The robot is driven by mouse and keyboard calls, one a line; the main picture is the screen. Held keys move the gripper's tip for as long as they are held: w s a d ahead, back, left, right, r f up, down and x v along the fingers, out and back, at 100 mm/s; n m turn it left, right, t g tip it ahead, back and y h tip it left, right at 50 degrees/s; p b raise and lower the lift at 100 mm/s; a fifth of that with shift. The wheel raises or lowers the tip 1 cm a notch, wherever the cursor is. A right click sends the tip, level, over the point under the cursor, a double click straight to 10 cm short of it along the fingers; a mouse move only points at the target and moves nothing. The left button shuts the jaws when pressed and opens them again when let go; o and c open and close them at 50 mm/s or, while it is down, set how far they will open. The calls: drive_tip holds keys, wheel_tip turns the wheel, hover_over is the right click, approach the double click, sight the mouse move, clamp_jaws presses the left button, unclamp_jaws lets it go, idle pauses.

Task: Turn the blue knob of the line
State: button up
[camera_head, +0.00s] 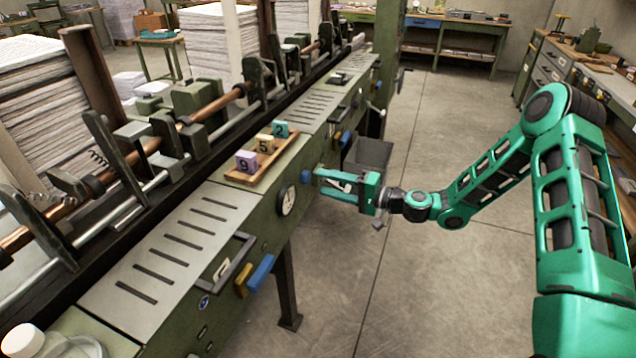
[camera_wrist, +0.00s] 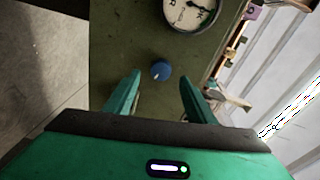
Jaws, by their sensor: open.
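The blue knob (camera_head: 306,177) is on the green front panel of the long machine line, right of a round white dial (camera_head: 287,200). In the wrist view the blue knob (camera_wrist: 160,70) shows as a small round piece with a pale mark, just beyond and between my fingertips. My gripper (camera_head: 322,184) is open and faces the panel from the right. Its two green fingers (camera_wrist: 160,88) stand apart on either side of the knob's line. In the wrist view nothing is between the fingers short of the knob, and I cannot tell whether they touch it.
A wooden tray (camera_head: 236,178) with purple, yellow and teal number blocks sits on the machine top. A blue handle (camera_head: 261,272) and a yellow one (camera_head: 241,282) stick out of the front panel. A dark bin (camera_head: 372,153) stands behind my gripper. The floor is clear.

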drive_tip(key=shift+v, duration=3)
drive_tip(key=s+d+r+n+g+h, duration=0.3)
drive_tip(key=s+d+g+h, duration=0.3)
drive_tip(key=s+d+h, duration=0.95)
drive_tip(key=s+d+r+m, duration=0.3)
drive_tip(key=s+d+r, duration=0.2)
drive_tip(key=s+d, duration=0.4)
drive_tip(key=s+d+r+m+g, duration=0.1)
drive_tip(key=s+d+r+m, duration=0.2)
drive_tip(key=s+d, duration=0.6)
drive_tip(key=s+r, duration=0.2)
drive_tip(key=s, duration=0.6)
drive_tip(key=shift+g, duration=0.3)
